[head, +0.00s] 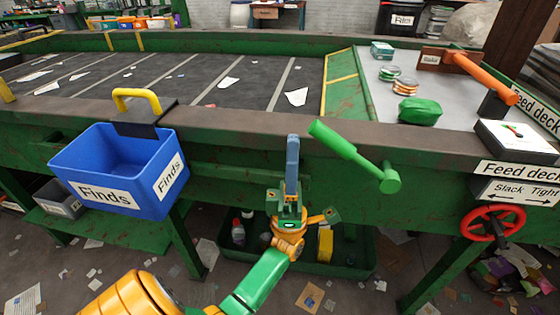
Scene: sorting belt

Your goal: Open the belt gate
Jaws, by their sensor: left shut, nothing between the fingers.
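My left gripper (292,142) points up in front of the green side of the belt frame, its fingers together and empty. A green lever (345,150) is mounted on the frame's front, running from a round pivot at its lower right to a free end at its upper left. That free end is just right of my fingertips; I cannot tell whether they touch. A green divider with yellow stripes (341,80) stands between the dark belt (190,75) and the grey feed deck. Which part is the gate is not clearly marked. My right gripper is out of view.
A blue Finds bin (122,180) hangs at the left under a yellow handle (137,98). A red handwheel (492,223) is at the lower right. Litter covers the floor.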

